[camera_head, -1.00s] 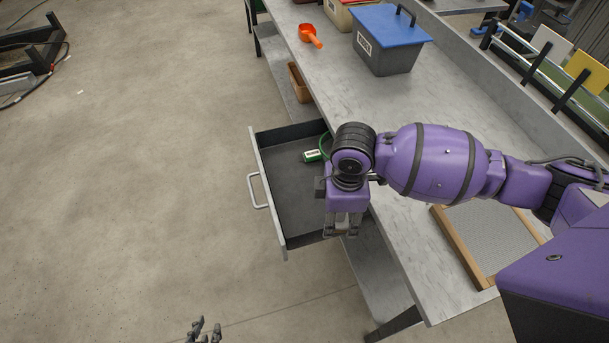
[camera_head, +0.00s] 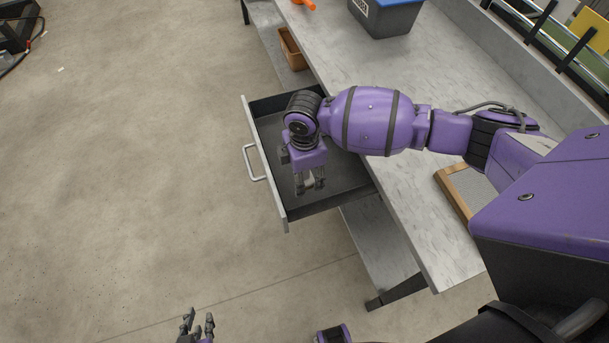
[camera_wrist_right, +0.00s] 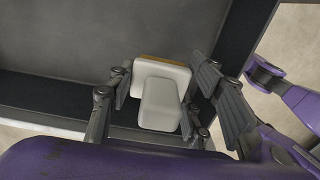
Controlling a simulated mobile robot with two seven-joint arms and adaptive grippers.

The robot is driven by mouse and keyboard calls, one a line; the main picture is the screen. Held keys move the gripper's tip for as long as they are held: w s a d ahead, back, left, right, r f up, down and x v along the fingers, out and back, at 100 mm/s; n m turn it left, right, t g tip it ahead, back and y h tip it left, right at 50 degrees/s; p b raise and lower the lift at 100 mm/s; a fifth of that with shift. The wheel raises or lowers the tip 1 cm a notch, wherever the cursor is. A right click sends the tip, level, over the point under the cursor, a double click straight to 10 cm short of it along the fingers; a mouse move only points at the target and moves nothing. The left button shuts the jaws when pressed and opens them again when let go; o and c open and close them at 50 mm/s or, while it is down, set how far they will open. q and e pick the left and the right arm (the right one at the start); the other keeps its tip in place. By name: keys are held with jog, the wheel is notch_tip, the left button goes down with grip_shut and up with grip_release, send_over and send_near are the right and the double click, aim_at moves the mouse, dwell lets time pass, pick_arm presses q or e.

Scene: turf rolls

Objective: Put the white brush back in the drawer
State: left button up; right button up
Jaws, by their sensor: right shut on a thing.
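The white brush (camera_wrist_right: 160,98) shows in the right wrist view as a pale block with a raised grip and a tan edge along its far side. My right gripper (camera_head: 312,186) is shut on it; the fingers (camera_wrist_right: 158,92) flank it on both sides. In the head view the gripper points down over the open drawer (camera_head: 270,160), near its front right part. The dark drawer floor (camera_wrist_right: 90,35) shows behind the brush, which looks held above it. My left gripper (camera_head: 198,326) is at the bottom edge, away from the drawer, its fingers apart and empty.
The drawer has a front handle (camera_head: 253,163) and hangs out from the grey workbench (camera_head: 420,215). A wood-framed screen (camera_head: 462,190), a blue-lidded bin (camera_head: 385,15) and an orange scoop (camera_head: 304,4) are on the bench. A brown tray (camera_head: 292,48) is on the shelf below.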

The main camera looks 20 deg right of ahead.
jog(key=shift+w+d+f, duration=0.1)
jog(key=shift+w+f, duration=0.65)
jog(key=shift+f, duration=1.5)
jog(key=shift+b, duration=0.3)
jog(key=shift+f, duration=0.2)
jog(key=o, duration=1.2)
jog(key=shift+r, duration=0.1)
notch_tip(320, 180, up, 12)
jog(key=shift+r+p, duration=0.15)
jog(key=shift+p, duration=0.45)
